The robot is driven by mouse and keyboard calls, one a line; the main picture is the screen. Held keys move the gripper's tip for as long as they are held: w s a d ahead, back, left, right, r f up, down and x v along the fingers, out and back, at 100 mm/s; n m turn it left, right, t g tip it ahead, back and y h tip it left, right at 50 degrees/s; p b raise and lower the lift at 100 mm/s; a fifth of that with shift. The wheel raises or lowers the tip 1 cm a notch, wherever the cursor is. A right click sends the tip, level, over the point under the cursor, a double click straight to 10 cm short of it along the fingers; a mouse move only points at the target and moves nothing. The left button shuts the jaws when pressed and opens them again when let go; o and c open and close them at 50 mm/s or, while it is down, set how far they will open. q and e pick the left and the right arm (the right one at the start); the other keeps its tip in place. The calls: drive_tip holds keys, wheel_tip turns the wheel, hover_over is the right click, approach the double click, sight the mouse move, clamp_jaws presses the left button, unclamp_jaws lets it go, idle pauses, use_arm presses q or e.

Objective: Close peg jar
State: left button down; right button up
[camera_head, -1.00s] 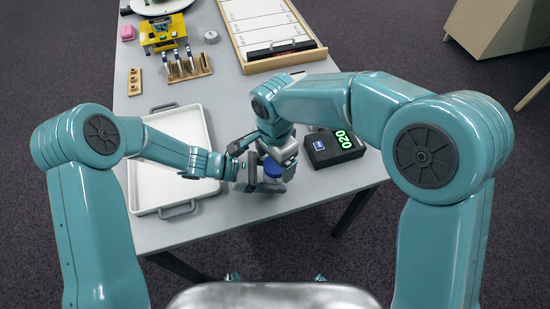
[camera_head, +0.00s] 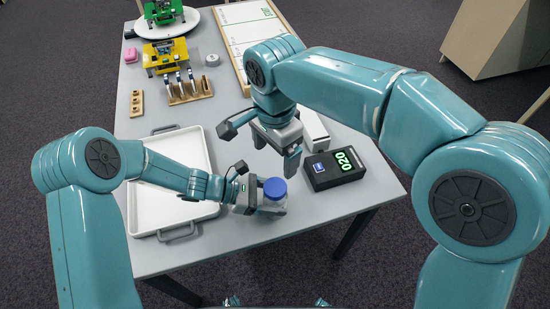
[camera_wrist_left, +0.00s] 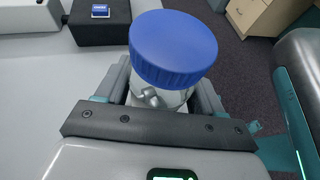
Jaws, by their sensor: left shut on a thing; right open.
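The peg jar (camera_head: 274,200) is a clear jar with a blue lid (camera_head: 274,187) on its top. It stands upright near the table's front edge. My left gripper (camera_head: 268,204) is shut on the jar's body from the left. In the left wrist view the lid (camera_wrist_left: 173,48) sits over the jar mouth, and pale pegs show through the clear wall of the jar (camera_wrist_left: 158,97). How tightly the lid is seated I cannot tell. My right gripper (camera_head: 276,146) is open and empty, above and behind the jar, apart from it.
A white tray (camera_head: 136,222) lies left of the jar. A black box with a green "020" display (camera_head: 334,168) stands to the right, with a white block behind it. Wooden racks (camera_head: 187,97), a yellow stand (camera_head: 166,54) and a framed board (camera_head: 232,62) are farther back.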

use_arm(q)
drive_tip(key=shift+c, duration=0.3)
unclamp_jaws()
drive_tip(key=shift+a, duration=0.1)
drive_tip(key=w+v, duration=0.1)
drive_tip(key=v, duration=1.5)
drive_tip(key=shift+s+b, duration=0.35)
drive_tip(key=shift+s, duration=0.1)
drive_tip(key=shift+a, duration=0.1)
